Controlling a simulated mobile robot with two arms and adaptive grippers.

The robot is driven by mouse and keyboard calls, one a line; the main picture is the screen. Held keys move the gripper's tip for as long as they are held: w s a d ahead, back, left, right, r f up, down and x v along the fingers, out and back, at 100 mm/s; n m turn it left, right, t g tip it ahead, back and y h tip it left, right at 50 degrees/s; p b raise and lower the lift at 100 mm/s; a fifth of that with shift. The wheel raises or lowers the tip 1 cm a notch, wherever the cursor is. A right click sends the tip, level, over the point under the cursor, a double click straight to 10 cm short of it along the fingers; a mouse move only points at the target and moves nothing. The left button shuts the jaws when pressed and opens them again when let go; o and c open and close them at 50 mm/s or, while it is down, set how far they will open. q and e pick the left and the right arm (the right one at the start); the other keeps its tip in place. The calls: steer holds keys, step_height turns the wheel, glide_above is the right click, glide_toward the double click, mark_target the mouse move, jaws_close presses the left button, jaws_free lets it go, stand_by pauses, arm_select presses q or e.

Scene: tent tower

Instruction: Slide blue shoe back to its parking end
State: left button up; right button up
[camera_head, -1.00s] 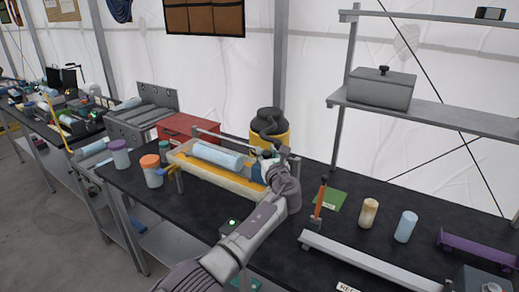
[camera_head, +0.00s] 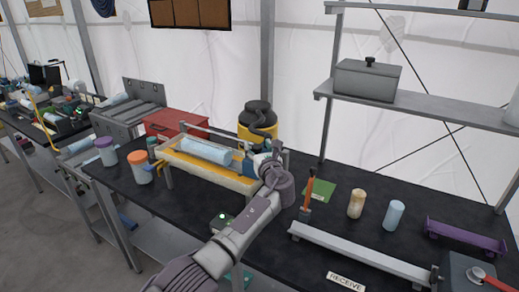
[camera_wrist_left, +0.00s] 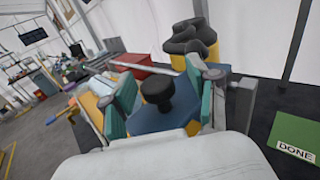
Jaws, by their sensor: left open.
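My left gripper (camera_head: 262,162) is over that end of the tray. Its teal-padded fingers stand apart on both sides of the knob; I cannot tell whether either touches it. In the head view my gripper and wrist hide most of the shoe. A light blue cylinder (camera_head: 205,150) lies in the tray. My right gripper is not in view.
A yellow canister with a black top (camera_head: 258,122) and a red box (camera_head: 176,124) stand behind the tray. A green DONE card (camera_wrist_left: 296,138), an orange-handled tool (camera_head: 308,190) and two upright cylinders lie or stand to the right. A long grey rail (camera_head: 360,258) lies in front.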

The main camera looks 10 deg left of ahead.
arm_select(q)
steer(key=shift+s, duration=0.1)
steer(key=shift+s+d, duration=0.15)
steer(key=shift+s, duration=0.1)
steer(key=v, duration=1.1)
steer(key=shift+s, duration=0.15)
steer(key=shift+d, duration=0.1)
